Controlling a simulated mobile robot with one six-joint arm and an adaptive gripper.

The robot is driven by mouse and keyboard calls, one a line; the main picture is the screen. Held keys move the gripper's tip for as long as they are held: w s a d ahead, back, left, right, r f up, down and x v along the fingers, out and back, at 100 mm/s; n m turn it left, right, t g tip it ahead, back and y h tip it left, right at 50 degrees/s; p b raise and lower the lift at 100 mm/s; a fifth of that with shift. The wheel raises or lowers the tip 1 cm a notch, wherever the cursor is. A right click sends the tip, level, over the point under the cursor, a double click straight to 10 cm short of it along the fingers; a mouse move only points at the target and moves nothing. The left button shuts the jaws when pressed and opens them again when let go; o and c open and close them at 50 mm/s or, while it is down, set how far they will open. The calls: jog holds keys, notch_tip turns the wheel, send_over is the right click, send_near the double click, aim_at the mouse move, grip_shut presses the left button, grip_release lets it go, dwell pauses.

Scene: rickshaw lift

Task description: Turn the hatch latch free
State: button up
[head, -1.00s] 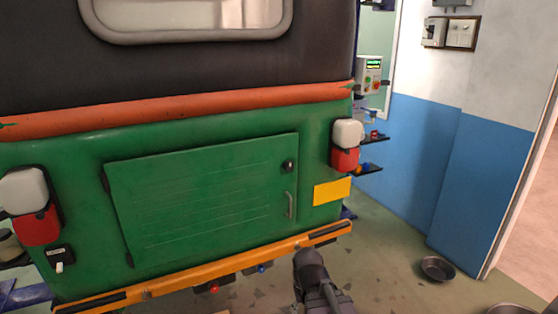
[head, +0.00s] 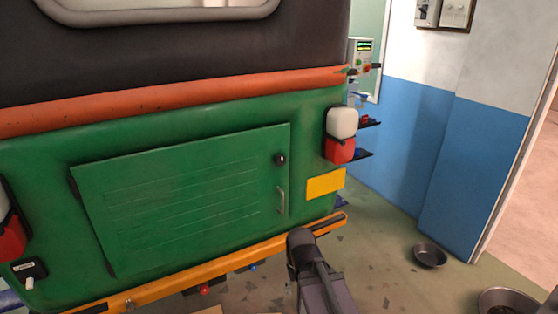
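The green hatch (head: 180,195) is set in the back of the green rickshaw and looks closed. Its latch, a small dark round knob (head: 280,159), sits near the hatch's upper right corner. A slim metal handle (head: 281,201) is below the latch. My arm (head: 318,270) rises from the bottom edge, right of centre, below the hatch and apart from the latch. The gripper's fingers cannot be made out, so I cannot tell whether it is open or shut.
The orange bumper (head: 170,285) runs below the hatch. A white and red tail lamp (head: 341,135) and a yellow plate (head: 325,184) are right of it. A metal bowl (head: 429,255) lies on the floor near the blue wall (head: 470,175). Floor between is free.

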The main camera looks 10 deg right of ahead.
jog(key=o, duration=0.5)
jog(key=shift+w, duration=0.1)
jog(key=shift+c, duration=0.2)
jog(key=n+t+y+p, duration=0.3)
jog(key=n+t+p, duration=0.2)
jog(key=t+p, duration=1.2)
send_near(282, 160)
notch_tip(282, 160, up, 4)
jog(key=s+g+p, duration=0.2)
jog(key=g+p, duration=0.2)
jog(key=shift+s+d+r, duration=0.1)
jog(key=shift+d+r, duration=0.1)
jog(key=shift+d, duration=0.3)
jog(key=shift+b, duration=0.3)
jog(key=b+x, duration=0.5)
jog(key=x, duration=0.8)
jog(key=shift+w+a, duration=0.1)
jog(key=shift+w, duration=0.3)
jog(key=c, duration=1.1)
